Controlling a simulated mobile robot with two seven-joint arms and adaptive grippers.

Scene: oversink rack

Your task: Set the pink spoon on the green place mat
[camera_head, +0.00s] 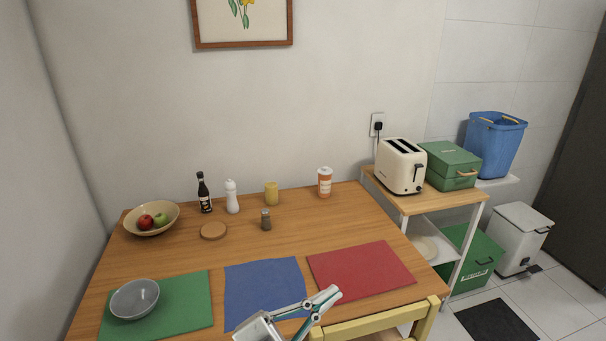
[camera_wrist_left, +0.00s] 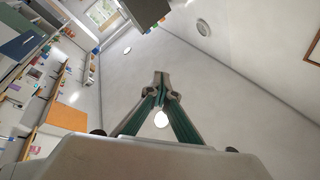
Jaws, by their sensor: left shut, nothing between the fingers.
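The green place mat (camera_head: 190,309) lies at the front left of the wooden table, with a grey bowl (camera_head: 135,299) on its left part. I see no pink spoon in either view. My left gripper (camera_head: 330,294) is at the bottom of the head view, in front of the blue and red mats and right of the green mat. In the left wrist view its fingers (camera_wrist_left: 161,79) meet at the tips with nothing between them, facing wall and ceiling. My right gripper is in neither view.
A blue mat (camera_head: 262,285) and a red mat (camera_head: 362,272) lie right of the green one. A yellow chair (camera_head: 385,322) stands at the front edge. A fruit bowl (camera_head: 166,222), bottles, a yellow cup (camera_head: 271,194) and a lidded cup (camera_head: 324,182) stand at the back.

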